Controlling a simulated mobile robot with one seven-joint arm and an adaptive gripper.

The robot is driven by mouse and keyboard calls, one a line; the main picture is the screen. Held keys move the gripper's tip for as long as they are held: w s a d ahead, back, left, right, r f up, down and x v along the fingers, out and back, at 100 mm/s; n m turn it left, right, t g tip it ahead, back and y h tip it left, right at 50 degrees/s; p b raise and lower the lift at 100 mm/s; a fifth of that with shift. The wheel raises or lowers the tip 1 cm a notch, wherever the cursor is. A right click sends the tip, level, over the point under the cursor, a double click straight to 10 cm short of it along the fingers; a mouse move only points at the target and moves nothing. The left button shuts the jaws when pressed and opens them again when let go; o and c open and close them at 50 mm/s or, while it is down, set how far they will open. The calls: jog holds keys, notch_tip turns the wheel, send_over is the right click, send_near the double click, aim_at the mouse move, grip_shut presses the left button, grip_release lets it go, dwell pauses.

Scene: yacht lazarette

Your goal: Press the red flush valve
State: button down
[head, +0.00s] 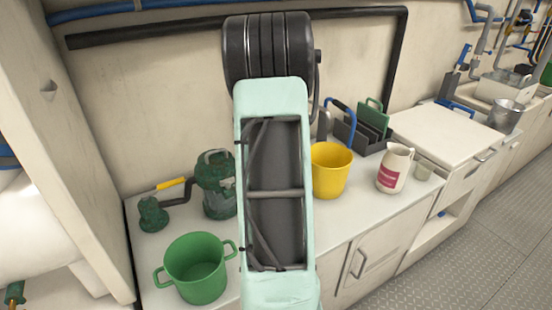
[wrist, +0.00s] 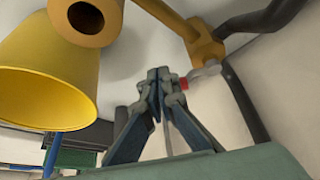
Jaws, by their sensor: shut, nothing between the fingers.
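A small red piece (wrist: 184,83), which looks like the red flush valve, shows in the wrist view just right of my fingertips. It sits at the end of a pale metal part (wrist: 205,71) below an ochre pipe fitting (wrist: 205,45). My gripper (wrist: 160,76) is shut and empty, its tips close together beside the red piece. Part of the red piece seems hidden behind the right finger, and I cannot tell whether they touch. In the head view my arm covers the gripper, and I cannot make out the valve there.
A yellow bucket (head: 331,170) stands on the counter right of my arm and looms at the left of the wrist view (wrist: 45,75). A green pot (head: 196,269), a green lantern-like canister (head: 215,185) and a cream jug (head: 395,168) stand nearby. A dark pipe (wrist: 245,105) runs behind the fitting.

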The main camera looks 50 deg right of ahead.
jog(key=d+n, duration=0.1)
jog(key=w+d+n+t+y, duration=0.1)
jog(key=n, duration=0.1)
jog(key=d+n, duration=0.1)
jog(key=shift+w+n+y, duration=0.3)
jog(key=shift+n+y, duration=0.1)
jog(key=shift+w+d+n, duration=0.3)
jog(key=shift+w+d, duration=0.1)
jog(key=shift+w+d+t, duration=0.1)
jog(key=shift+t, duration=0.2)
jog(key=shift+r, duration=0.15)
